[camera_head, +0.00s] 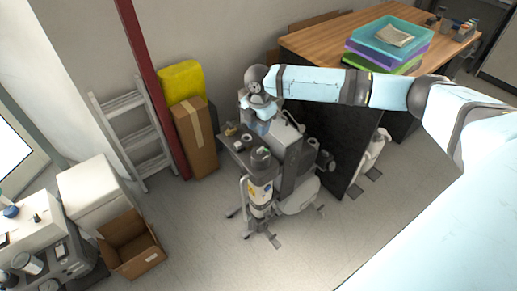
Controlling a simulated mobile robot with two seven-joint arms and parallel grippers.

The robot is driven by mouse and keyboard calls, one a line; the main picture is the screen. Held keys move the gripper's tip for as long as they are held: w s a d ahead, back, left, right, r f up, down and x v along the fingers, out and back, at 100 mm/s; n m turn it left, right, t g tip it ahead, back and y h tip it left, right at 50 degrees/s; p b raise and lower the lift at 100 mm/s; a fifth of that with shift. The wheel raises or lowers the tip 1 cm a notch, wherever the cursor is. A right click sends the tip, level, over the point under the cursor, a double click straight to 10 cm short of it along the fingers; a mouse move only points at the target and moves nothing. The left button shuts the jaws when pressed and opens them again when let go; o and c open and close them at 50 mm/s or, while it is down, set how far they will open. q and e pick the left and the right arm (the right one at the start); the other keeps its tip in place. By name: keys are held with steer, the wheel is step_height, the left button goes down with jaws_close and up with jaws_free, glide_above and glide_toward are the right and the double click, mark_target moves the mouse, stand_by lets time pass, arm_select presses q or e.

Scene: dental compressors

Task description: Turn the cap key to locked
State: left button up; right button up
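A grey dental compressor unit (292,158) stands on the floor in the middle of the view. A cylinder with a yellow label (260,192) and a dark round top (260,154) stands at its front. The cap key is too small to make out. My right arm reaches in from the right, and my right gripper (262,112) points down at the back top of the unit. Its fingers are small and partly hidden by the wrist, so I cannot tell whether they are open or touch anything. My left gripper is not in view.
A cardboard box (196,138), a yellow item (181,82), a red post (153,85) and a ladder (133,130) stand to the left. A wooden desk (325,45) with stacked trays (390,38) is behind. An open box (129,245) lies front left. The front floor is clear.

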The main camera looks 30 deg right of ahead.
mark_target(259, 150)
step_height(259, 150, down, 11)
steer(key=shift+r, duration=0.2)
jaws_close()
